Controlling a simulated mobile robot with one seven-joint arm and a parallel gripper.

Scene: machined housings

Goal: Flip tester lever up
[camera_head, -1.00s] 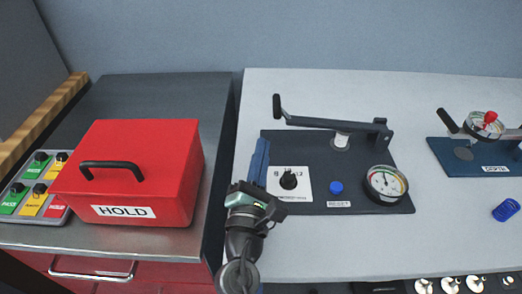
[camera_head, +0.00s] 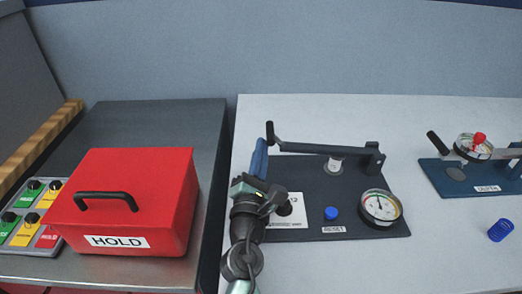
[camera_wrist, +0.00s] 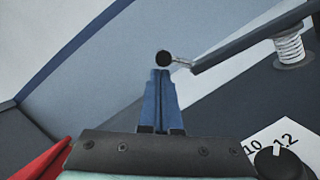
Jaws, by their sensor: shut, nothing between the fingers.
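The tester is a dark base plate (camera_head: 290,232) with a long dark lever (camera_head: 320,149) lying nearly level above it, hinged at a bracket on the right. The lever's upright black handle (camera_head: 270,133) is at its left end. A pale plunger (camera_head: 335,165) stands under the lever; the wrist view shows a spring (camera_wrist: 290,48) around it. My gripper (camera_head: 262,143) is shut and empty, its blue fingers pointing away from me near the handle. In the wrist view the round handle end (camera_wrist: 163,58) sits just beyond the fingertips (camera_wrist: 160,73); contact is unclear.
The plate carries a black dial knob (camera_head: 285,207), a blue button (camera_head: 331,213) and a gauge (camera_head: 380,206). A red HOLD box (camera_head: 170,205) stands left. The bench behind is clear.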

